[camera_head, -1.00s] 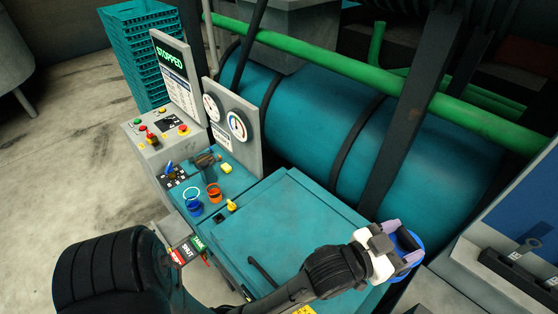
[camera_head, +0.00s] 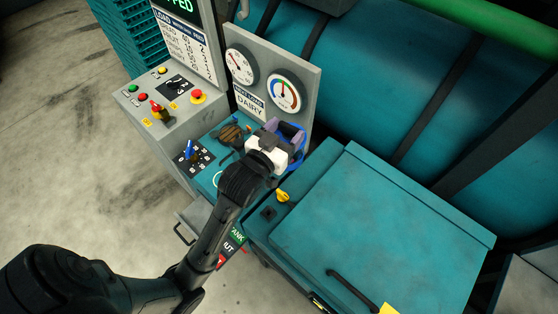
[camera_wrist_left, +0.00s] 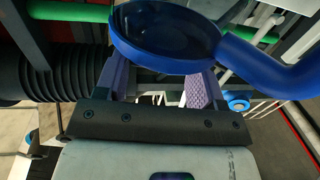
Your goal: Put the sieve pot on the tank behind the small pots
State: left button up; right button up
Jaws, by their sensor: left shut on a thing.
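The sieve pot is blue and round with a dark inside; it fills the top of the left wrist view (camera_wrist_left: 165,38), with a thick blue handle on the right. In the head view only bits of blue show around my left gripper (camera_head: 288,137), whose lilac fingers are shut on it. The gripper is over the back part of the teal tank top (camera_head: 207,178), in front of the gauge panel. The small pots are hidden by my gripper and arm. My right gripper is out of view.
The gauge panel (camera_head: 262,92) stands close behind the gripper. A control box (camera_head: 168,110) with buttons and a brown-black object (camera_head: 232,134) are to the left. A teal lid (camera_head: 385,235) with a handle and a yellow knob (camera_head: 283,196) lies to the right.

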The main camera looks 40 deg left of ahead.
pick_arm(q)
jog(key=s+a+f+n+g+y+b, duration=0.1)
jog(key=a+f+n+y+b, duration=0.1)
jog(key=a+f+b, duration=0.75)
jog(key=a+f+n+y+b, duration=0.1)
jog(key=a+f+y+b, duration=0.2)
jog(key=a+f+b, duration=0.6)
jog(key=w+d+f, duration=0.1)
jog(key=w, duration=0.5)
jog(key=w+d+f+b, duration=0.1)
jog(key=w+f, duration=0.1)
jog(key=w, duration=0.4)
jog(key=w+d+f+b, duration=0.1)
jog(key=w, duration=0.6)
jog(key=shift+d+f, duration=0.15)
jog(key=shift+d, duration=0.1)
notch_tip(320, 180, down, 12)
jog(key=b, duration=0.2)
jog(key=shift+w+r+b, duration=0.15)
jog(key=shift+r+b, duration=0.05)
jog(key=shift+b, duration=0.2)
